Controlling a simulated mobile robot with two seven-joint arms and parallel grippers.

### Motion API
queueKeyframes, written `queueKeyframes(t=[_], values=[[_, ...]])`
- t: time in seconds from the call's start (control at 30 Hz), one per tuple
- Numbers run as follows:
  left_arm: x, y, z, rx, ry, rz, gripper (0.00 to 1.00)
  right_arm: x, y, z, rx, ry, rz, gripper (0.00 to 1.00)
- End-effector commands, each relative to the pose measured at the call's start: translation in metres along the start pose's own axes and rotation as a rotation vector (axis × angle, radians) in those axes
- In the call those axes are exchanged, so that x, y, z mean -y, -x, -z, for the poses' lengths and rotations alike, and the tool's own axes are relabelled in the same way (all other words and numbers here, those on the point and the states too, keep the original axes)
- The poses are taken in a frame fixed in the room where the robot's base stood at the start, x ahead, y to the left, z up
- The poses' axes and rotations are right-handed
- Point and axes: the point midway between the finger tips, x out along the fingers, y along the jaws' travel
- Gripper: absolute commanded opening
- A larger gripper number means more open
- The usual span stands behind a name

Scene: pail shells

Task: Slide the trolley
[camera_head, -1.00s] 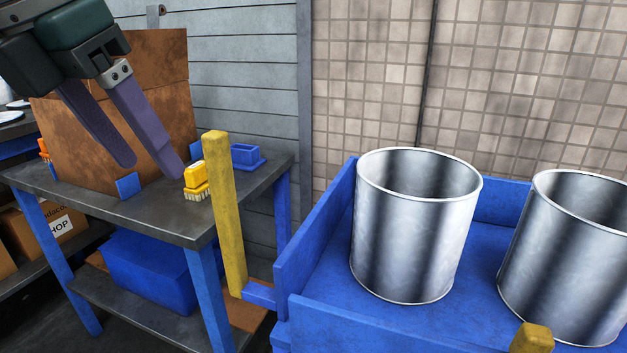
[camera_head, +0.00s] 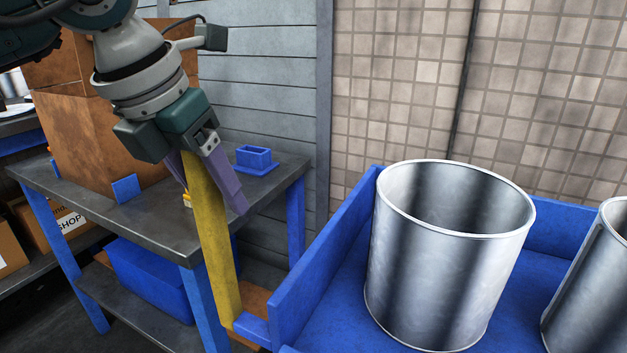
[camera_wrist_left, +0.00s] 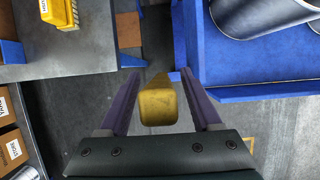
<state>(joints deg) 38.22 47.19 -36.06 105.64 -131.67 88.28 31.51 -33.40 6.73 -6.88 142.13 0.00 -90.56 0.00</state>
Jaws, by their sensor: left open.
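The blue trolley (camera_head: 300,285) stands at the right with a yellow upright post (camera_head: 216,250) at its near left corner. Two silver metal pails stand on it, one whole in view (camera_head: 440,260) and one cut off by the right edge (camera_head: 590,290). My left gripper (camera_head: 212,200) is open at the top of the post, pointing down. In the left wrist view the post's yellow top (camera_wrist_left: 158,105) lies between the two purple fingers, with a gap visible on each side. My right gripper is not in view.
A tiled wall (camera_head: 400,80) closes off the back.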

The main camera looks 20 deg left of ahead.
Motion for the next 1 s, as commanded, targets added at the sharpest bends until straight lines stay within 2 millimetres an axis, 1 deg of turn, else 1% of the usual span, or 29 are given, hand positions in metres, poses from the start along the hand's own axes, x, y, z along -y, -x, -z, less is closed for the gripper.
queueKeyframes(t=[0.1, 0.37, 0.9, 0.93, 1.0], values=[[0.0001, -0.0068, 0.0006, -0.002, 0.000, 0.000, 0.65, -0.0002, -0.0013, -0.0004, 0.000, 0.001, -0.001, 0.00], [0.0001, -0.0074, 0.0003, -0.001, -0.001, 0.000, 0.64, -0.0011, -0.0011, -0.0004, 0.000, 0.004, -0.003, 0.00], [0.0000, -0.0070, 0.0002, 0.000, 0.000, 0.000, 0.03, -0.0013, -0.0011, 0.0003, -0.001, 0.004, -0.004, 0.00], [0.0000, -0.0070, 0.0002, 0.000, 0.000, 0.000, 0.00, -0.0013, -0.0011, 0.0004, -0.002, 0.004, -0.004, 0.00], [0.0000, -0.0070, 0.0002, 0.000, 0.000, 0.000, 0.00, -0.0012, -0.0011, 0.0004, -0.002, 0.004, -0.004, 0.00]])
